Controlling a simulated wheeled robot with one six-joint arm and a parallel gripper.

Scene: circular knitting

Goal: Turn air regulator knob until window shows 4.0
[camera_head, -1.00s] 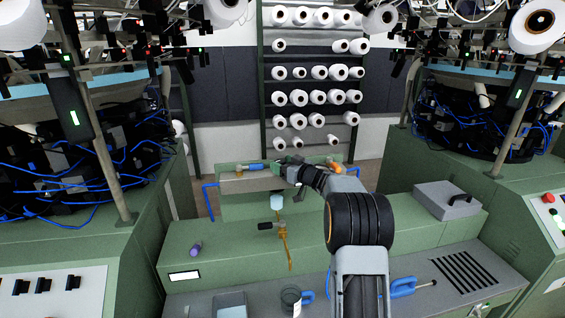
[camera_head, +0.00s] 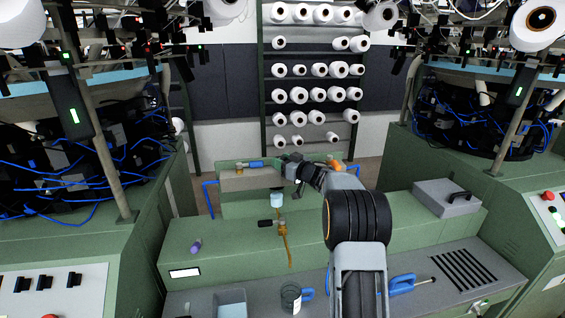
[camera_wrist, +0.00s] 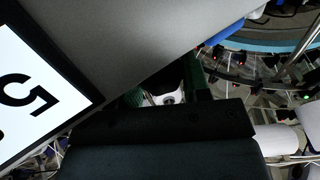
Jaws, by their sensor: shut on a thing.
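My gripper (camera_head: 284,160) is at the back of the green bench in the head view, small and partly hidden by its own links. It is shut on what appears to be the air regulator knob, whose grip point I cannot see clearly. In the wrist view the regulator's grey body (camera_wrist: 130,45) fills the upper left, very close. Its white window (camera_wrist: 28,95) shows a black 5, turned sideways, with another mark cut off at the frame edge, so the full reading is not visible. My dark gripper parts (camera_wrist: 160,125) cross the bottom of the wrist view.
A brass pipe fitting (camera_head: 284,240) with a pale blue cup (camera_head: 277,199) stands just in front. Knitting machines flank both sides.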

